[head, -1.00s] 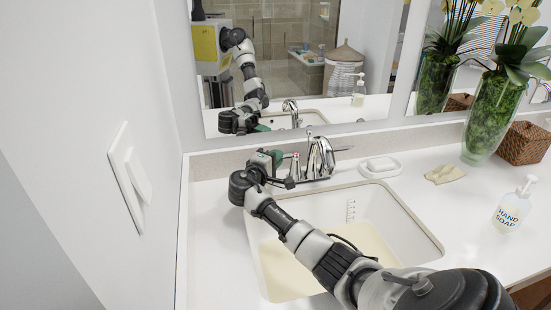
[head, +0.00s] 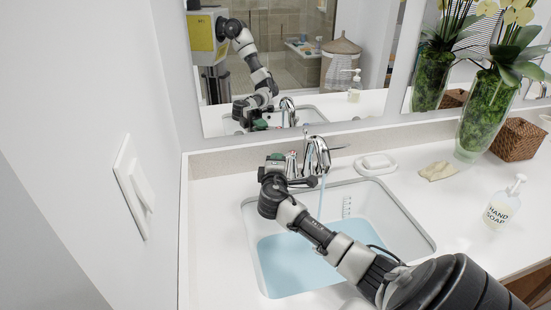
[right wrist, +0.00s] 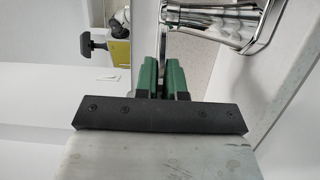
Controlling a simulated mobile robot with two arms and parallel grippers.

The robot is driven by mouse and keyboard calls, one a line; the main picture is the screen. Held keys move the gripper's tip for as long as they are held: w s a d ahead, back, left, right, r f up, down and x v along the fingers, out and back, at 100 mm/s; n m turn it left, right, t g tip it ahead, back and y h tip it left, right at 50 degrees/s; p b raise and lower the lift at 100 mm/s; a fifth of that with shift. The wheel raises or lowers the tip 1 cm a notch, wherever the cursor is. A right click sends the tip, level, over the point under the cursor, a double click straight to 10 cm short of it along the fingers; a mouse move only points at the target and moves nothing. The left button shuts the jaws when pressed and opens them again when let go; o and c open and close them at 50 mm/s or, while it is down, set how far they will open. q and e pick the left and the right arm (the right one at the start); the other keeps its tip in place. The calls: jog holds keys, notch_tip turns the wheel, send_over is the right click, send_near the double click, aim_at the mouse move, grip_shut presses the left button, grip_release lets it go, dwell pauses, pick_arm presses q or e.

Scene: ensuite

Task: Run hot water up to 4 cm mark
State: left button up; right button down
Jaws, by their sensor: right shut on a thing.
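The chrome faucet (head: 318,155) stands behind the white sink basin (head: 395,215). A thin stream of water (head: 321,197) falls from its spout. Light blue water (head: 295,265) covers the basin's bottom. A black marked scale (head: 347,207) is on the basin's back wall, with the water's edge appearing below its visible marks; the numbers are too small to read. My right gripper (head: 283,160), with green fingers, is shut on the faucet's left handle (head: 293,166). In the right wrist view its fingers (right wrist: 161,75) are close together beside chrome (right wrist: 215,22). My left gripper is not in view.
A soap dish (head: 376,164), a beige cloth (head: 438,171), a hand soap bottle (head: 503,206), a glass vase (head: 484,115) and a wicker basket (head: 517,141) stand right of the sink. A mirror is behind, and a wall with a switch (head: 133,185) is at left.

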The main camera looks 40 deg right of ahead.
jog(key=shift+s+n+t+y, duration=0.15)
jog(key=shift+n+t+y, duration=0.15)
jog(key=shift+t, duration=0.1)
jog(key=c, duration=1.2)
grip_release()
jog(key=p+v, duration=0.3)
jog(key=v, duration=0.8)
jog(key=shift+d, duration=0.1)
